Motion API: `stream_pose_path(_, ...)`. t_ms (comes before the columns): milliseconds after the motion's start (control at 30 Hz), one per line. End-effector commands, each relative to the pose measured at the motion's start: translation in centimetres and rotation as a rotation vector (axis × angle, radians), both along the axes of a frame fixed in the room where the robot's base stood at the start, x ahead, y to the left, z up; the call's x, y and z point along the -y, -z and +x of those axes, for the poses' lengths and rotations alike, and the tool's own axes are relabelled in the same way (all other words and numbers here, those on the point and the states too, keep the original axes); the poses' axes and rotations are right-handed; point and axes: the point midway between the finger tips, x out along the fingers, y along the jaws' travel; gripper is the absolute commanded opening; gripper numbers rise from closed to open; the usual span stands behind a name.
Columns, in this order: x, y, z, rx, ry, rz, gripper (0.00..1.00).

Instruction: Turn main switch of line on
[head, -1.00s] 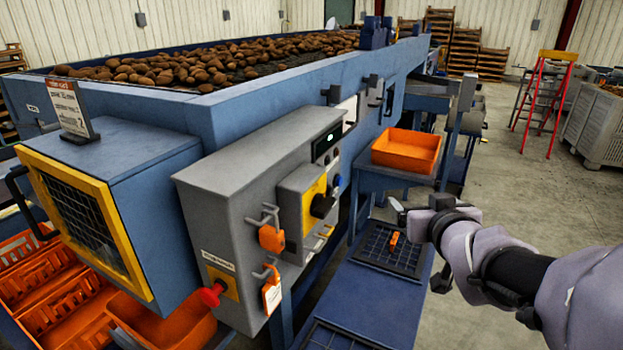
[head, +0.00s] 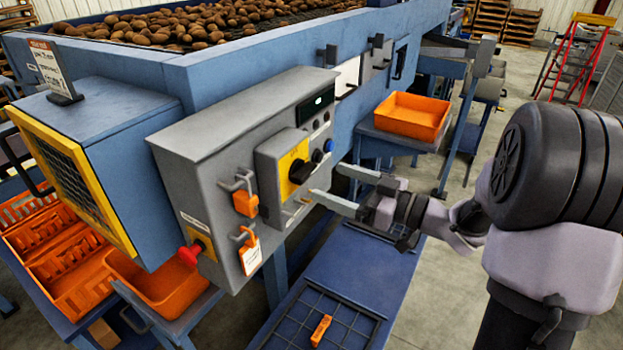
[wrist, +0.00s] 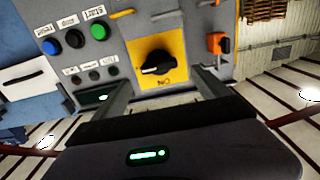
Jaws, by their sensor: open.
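The main switch (head: 300,171) is a black rotary handle on a yellow plate, on a grey box of the control cabinet. In the wrist view the handle (wrist: 157,65) lies roughly level across the plate, its pointed end to the left. Lettering that looks like an inverted "ON" sits just below it there. My gripper (head: 327,180) is open and empty, its two fingers pointing at the switch from the right. In the wrist view my gripper (wrist: 161,82) has one finger on each side of the yellow plate's lower part. The fingers appear apart from the handle.
An orange padlock (head: 245,204) and a white-tagged orange one (head: 250,257) hang on the cabinet (head: 203,170), near a red button (head: 190,255). A blue button (head: 329,146) sits beside the switch. An orange tray (head: 411,116) stands behind my gripper.

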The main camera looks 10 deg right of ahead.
Motion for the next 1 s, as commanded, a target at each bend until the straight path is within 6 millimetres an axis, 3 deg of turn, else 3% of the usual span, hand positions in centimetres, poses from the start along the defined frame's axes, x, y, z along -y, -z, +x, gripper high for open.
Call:
stream_pose_path(100,-2.0,0.2,1.9,0.001,-0.003,-0.001,0.85)
stream_pose_path(300,-4.0,0.1,3.9,0.001,-0.001,-0.001,0.85)
stream_pose_path(667,-4.4,0.0,4.4,0.000,0.002,0.000,0.83)
stream_pose_path(900,-4.3,0.0,4.4,0.000,0.002,0.000,0.36)
stream_pose_path(1000,-4.3,0.0,4.4,0.000,0.002,0.000,0.23)
